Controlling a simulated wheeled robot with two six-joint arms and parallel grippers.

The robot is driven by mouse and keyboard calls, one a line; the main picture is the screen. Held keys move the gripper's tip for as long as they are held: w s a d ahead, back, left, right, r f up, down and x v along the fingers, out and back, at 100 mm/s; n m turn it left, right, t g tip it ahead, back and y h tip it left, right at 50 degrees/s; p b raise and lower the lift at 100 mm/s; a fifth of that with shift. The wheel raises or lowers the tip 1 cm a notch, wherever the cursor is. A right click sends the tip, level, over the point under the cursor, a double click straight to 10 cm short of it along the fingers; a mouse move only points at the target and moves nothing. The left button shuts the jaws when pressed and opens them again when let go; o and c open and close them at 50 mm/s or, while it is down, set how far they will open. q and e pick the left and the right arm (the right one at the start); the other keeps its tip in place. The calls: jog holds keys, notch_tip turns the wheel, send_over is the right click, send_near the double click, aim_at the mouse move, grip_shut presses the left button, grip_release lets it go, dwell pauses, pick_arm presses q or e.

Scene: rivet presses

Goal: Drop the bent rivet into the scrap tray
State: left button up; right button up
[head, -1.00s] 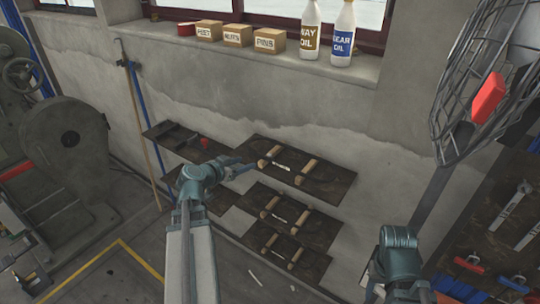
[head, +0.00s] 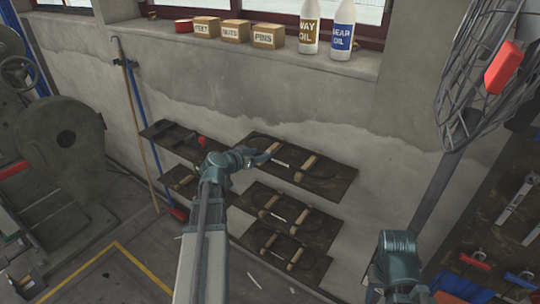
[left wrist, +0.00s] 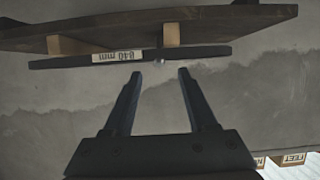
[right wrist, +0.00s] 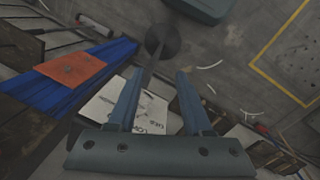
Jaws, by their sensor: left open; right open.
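In the left wrist view, which looks upside down, a dark bar (left wrist: 205,53) with an "840 mm" label rests against two wooden blocks on a dark board (left wrist: 260,20). A small pale piece (left wrist: 160,62) shows at the bar, just beyond my left fingertips; I cannot tell whether it is a rivet. My left gripper (left wrist: 160,73) is open and empty, close to the bar without visibly holding it. In the head view it reaches the upper board (head: 325,178). My right gripper (right wrist: 158,72) is open and empty, far from the boards. I cannot clearly identify the bent rivet or scrap tray.
A dark tray-like shelf (head: 160,130) is on the wall at left, with a small red item (head: 201,141) by it. Two more block-bearing boards hang below the upper one. Bottles (head: 341,30) and boxes (head: 235,31) line the sill. A fan cage (head: 470,100) stands right.

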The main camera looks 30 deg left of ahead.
aim_at(268, 151)
pick_arm(q)
jog(key=b+x, duration=0.1)
jog(key=x, duration=0.3)
jog(key=shift+w, duration=0.15)
grip_shut()
